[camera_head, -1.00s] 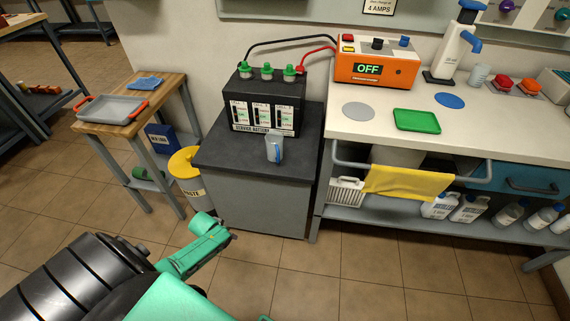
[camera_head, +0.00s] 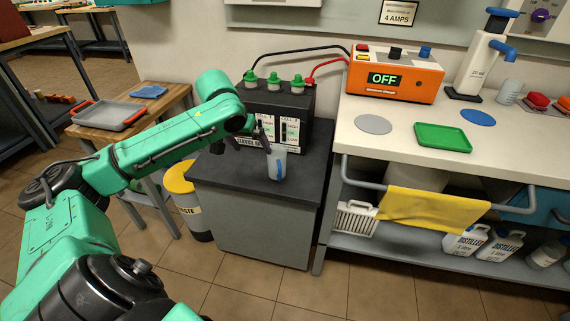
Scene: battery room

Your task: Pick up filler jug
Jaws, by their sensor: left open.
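The filler jug (camera_head: 277,163) appears to be the small translucent cup with a blue mark. It stands upright on the dark top of the grey cabinet (camera_head: 221,174), in front of the black service battery (camera_head: 292,104). My left gripper (camera_head: 264,146) is open, with its dark fingers just left of the jug's upper part. I cannot tell whether a finger touches the jug. My left forearm and gripper hide the battery's left side. My right gripper is not in view.
An orange charger (camera_head: 396,75) reading OFF is wired to the battery. The white bench (camera_head: 365,145) stands to the right, with a green tray (camera_head: 443,137) and a pump bottle (camera_head: 478,62).

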